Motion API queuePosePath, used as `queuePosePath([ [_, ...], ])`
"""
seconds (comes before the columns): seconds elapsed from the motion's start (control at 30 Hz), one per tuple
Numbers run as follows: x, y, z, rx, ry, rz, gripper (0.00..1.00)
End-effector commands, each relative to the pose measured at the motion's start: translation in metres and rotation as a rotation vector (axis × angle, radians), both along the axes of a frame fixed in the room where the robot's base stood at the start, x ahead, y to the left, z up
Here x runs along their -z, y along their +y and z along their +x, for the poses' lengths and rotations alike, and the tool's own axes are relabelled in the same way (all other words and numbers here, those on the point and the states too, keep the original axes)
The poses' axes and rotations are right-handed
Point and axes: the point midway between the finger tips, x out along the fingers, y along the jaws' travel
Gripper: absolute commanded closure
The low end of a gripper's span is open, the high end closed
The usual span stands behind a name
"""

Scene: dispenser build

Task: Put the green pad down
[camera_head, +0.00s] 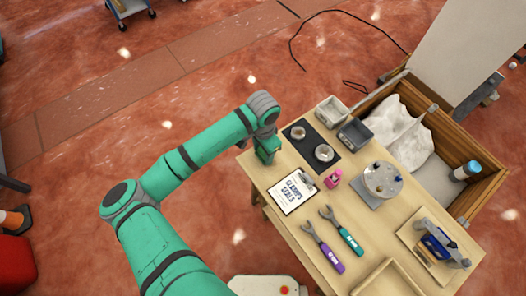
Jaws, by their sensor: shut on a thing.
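My gripper (267,158) is at the end of the green arm, pointing down over the table's left edge near its far corner. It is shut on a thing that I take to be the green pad. The fingertips and the pad are too small and hidden to tell apart from the green wrist. The wooden table (283,228) stands below and to the right of the gripper.
A clipboard (292,192) lies just below the gripper. A black mat (300,131) with two round metal parts is to the right. Grey bins (331,110), a pink item (333,179), a round fixture (382,180) and two wrench-like tools (322,240) crowd the table.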

Motion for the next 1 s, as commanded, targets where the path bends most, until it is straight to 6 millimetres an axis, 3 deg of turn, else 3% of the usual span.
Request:
queuePosePath([
  [0.4, 0.008, 0.0, 0.0, -0.001, -0.001, -0.001, 0.72],
  [0.43, 0.008, 0.0, 0.0, -0.001, -0.001, -0.001, 0.51],
  [0.5, 0.008, 0.0, 0.0, 0.0, -0.001, -0.001, 0.35],
  [0.83, 0.006, 0.0, 0.0, 0.0, -0.001, 0.0, 0.35],
  [1.0, -0.009, 0.0, 0.001, 0.001, -0.003, 0.0, 0.35],
])
